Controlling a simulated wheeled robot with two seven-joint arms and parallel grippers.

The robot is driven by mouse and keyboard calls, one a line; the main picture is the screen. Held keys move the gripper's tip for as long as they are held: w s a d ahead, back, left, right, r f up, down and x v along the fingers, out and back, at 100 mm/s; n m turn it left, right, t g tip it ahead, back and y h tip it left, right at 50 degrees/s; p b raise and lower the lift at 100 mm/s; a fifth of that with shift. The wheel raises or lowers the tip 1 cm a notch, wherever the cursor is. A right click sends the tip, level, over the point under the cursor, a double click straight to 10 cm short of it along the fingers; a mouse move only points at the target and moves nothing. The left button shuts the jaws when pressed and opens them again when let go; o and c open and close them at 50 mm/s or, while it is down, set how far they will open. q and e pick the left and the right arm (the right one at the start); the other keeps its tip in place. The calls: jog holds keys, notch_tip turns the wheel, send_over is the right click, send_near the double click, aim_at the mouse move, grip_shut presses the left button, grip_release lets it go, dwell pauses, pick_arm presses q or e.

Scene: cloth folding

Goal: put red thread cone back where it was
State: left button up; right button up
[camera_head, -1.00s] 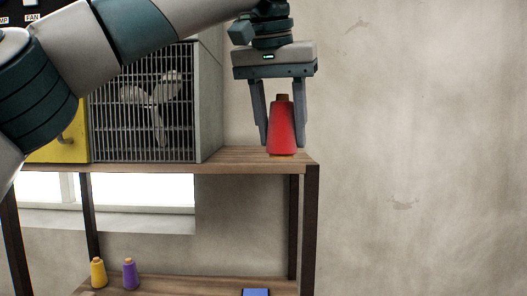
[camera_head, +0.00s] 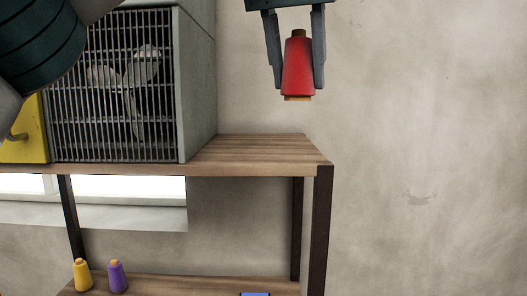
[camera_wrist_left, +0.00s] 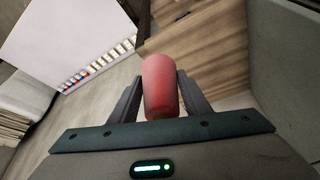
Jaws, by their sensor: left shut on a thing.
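The red thread cone (camera_head: 298,68) is upright between the fingers of my left gripper (camera_head: 297,78), which is shut on it. The cone is in the air above the right end of the upper wooden shelf (camera_head: 262,149). In the left wrist view, the red cone (camera_wrist_left: 160,85) sits between the two fingers of the left gripper (camera_wrist_left: 161,92). A yellow thread cone (camera_head: 82,276) and a purple thread cone (camera_head: 117,277) stand on the lower shelf (camera_head: 180,286) at the left. My right gripper is not in view.
A caged fan box (camera_head: 198,85) stands on the upper shelf to the left, with a yellow object (camera_head: 25,135) beside it. The shelf's right end is bare. A blue item (camera_head: 255,294) lies on the lower shelf, mostly cut off by the frame.

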pick_arm(q)
jog(key=shift+s+r, duration=0.2)
jog(key=shift+s, duration=0.35)
jog(key=w+a+f+p, duration=0.1)
jog(key=w+a+f, duration=0.1)
jog(key=w, duration=0.1)
jog(key=w+a+f+p, duration=0.1)
jog(key=w+f, duration=0.1)
jog(key=w, duration=0.2)
jog(key=w+a+f+p, duration=0.2)
jog(key=w+f, duration=0.1)
jog(key=w, duration=0.1)
jog(key=shift+a+f, duration=0.1)
jog(key=shift+a, duration=0.2)
jog(key=shift+s, duration=0.1)
jog(key=shift+s, duration=0.1)
jog(key=shift+f, duration=0.1)
jog(key=shift+f+p, duration=0.75)
jog(key=shift+f, duration=1.1)
jog(key=shift+f, duration=0.2)
